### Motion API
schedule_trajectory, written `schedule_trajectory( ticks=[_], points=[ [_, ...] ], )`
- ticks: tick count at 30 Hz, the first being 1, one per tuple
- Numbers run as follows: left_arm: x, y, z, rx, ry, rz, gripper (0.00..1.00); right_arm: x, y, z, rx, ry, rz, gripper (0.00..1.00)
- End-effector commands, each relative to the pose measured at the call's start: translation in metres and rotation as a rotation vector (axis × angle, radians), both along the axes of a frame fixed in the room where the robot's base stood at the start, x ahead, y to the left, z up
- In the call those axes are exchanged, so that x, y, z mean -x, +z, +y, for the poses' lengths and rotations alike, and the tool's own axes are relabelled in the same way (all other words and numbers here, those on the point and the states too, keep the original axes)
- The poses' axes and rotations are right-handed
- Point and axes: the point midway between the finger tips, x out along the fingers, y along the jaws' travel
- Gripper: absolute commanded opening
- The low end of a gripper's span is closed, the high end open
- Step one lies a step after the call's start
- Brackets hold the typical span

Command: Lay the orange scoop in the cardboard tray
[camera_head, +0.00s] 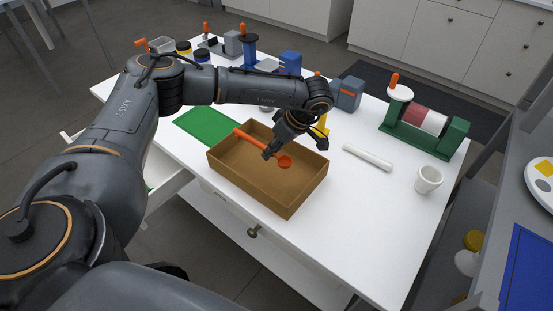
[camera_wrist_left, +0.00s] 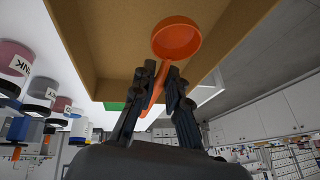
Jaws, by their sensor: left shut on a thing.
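The orange scoop (camera_head: 251,140) has a long handle and a round bowl. My left gripper (camera_head: 268,154) is shut on its handle and holds it over the brown cardboard tray (camera_head: 258,194). The handle's end points to the far left rim and the bowl to the right. In the left wrist view the scoop's bowl (camera_wrist_left: 176,37) shows beyond the fingertips of my left gripper (camera_wrist_left: 160,78), with the tray's floor (camera_wrist_left: 120,30) behind it. I cannot tell whether the scoop touches the tray. My right gripper is not in view.
A green mat (camera_head: 205,126) lies left of the tray on the white table. A white roll (camera_head: 367,158), a white cup (camera_head: 428,180) and a green-framed roller device (camera_head: 424,128) stand to the right. Jars and blue devices stand at the back. The table's front right is clear.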

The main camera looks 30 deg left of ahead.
Motion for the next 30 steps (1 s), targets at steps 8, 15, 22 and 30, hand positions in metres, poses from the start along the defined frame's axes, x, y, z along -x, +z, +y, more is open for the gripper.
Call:
schedule_trajectory(
  ticks=[8,15,22,30],
  points=[
    [-0.006,-0.018,-0.013,-0.001,-0.001,0.003,0.0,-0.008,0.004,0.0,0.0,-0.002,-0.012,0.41],
    [-0.006,-0.045,-0.011,-0.001,0.0,0.001,0.0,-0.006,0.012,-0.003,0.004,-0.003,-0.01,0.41],
    [-0.006,-0.047,-0.011,0.0,0.0,0.0,0.0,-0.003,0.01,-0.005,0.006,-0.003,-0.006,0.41],
    [-0.006,-0.055,-0.011,0.0,0.0,0.0,0.0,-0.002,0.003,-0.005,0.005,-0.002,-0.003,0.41]
  ],
)
